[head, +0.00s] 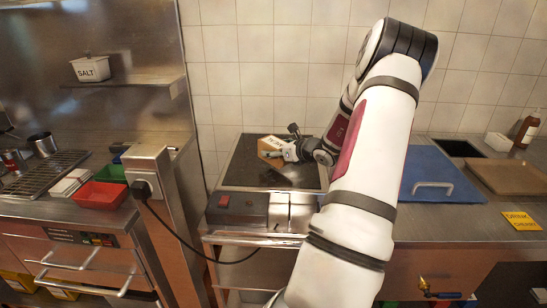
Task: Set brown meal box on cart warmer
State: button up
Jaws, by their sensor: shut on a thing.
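The brown meal box (270,146), with a pale label on top, shows in the head view above the dark plate of the cart warmer (240,171). My gripper (283,150) is shut on the box at its right side. The box is over the back middle of the warmer. I cannot tell whether its underside touches the plate. My gripper and wrist hide part of the box and the warmer's right side.
A red tray (101,195) and a green tray (111,173) sit left, near a post with a plugged cable (180,237). A blue board (437,180) with a handle lies right. The white-tiled wall (265,70) is close behind the warmer.

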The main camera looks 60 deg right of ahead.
jog(key=shift+w+d, duration=0.2)
jog(key=shift+w, duration=0.2)
jog(key=shift+w+d+f, duration=0.1)
jog(key=shift+w+f, duration=0.05)
jog(key=shift+f, duration=0.75)
jog(key=shift+w+f, duration=0.1)
jog(key=shift+f, duration=0.75)
jog(key=shift+f, duration=0.15)
jog(key=o, duration=1.6)
